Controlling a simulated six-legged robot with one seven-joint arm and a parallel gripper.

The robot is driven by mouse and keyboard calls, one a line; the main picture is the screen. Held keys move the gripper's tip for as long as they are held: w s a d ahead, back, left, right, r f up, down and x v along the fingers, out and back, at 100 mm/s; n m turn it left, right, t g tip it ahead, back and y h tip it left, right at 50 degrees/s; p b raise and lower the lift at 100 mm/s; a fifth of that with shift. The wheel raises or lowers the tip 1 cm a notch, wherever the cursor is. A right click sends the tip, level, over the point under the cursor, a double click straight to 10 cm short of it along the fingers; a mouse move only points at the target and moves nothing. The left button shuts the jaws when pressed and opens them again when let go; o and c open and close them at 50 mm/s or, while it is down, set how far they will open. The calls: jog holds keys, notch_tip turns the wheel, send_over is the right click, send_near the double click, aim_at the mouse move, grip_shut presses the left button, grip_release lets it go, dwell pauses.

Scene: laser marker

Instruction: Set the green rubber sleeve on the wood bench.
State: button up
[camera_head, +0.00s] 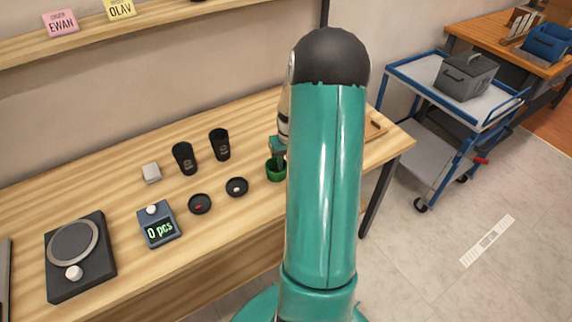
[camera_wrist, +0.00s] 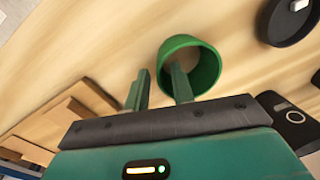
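The green rubber sleeve (camera_head: 275,174) is a short, round cup-like ring near the right part of the wood bench (camera_head: 110,190). It appears to stand upright on the bench top; my arm hides part of its right side. My gripper (camera_head: 278,150) is just above it, mostly hidden by my arm. In the wrist view the fingers of my gripper (camera_wrist: 159,86) are apart with a clear gap. The right finger overlaps the near-left wall of the sleeve (camera_wrist: 207,66), and the left finger is outside it. I cannot tell whether a finger touches it.
Two black cups (camera_head: 184,158), two small dark dishes (camera_head: 200,204), a counting display (camera_head: 158,225) and a scale (camera_head: 77,258) stand on the bench to the left. A wooden tray (camera_head: 375,127) lies at the right end. A blue cart (camera_head: 415,78) stands beyond.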

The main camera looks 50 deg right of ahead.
notch_tip(320, 180, up, 11)
jog(key=w+a+r+n, duration=0.1)
jog(key=w+a+r, duration=0.1)
jog(key=a+r, duration=0.45)
jog(key=a+r+n+t+h, duration=0.2)
jog(key=a+r, duration=0.4)
jog(key=a, duration=0.6)
jog(key=s+a+r+n+t, duration=0.1)
jog(key=s+a+r, duration=0.1)
jog(key=s+a, duration=0.4)
jog(key=s+a+r+n+t+y, duration=0.1)
jog(key=s+a, duration=0.5)
jog(key=a, duration=0.6)
jog(key=shift+a+r+n+t, duration=0.2)
jog(key=shift+r+n+t, duration=0.4)
jog(key=shift+n, duration=0.2)
jog(key=shift+d, duration=0.1)
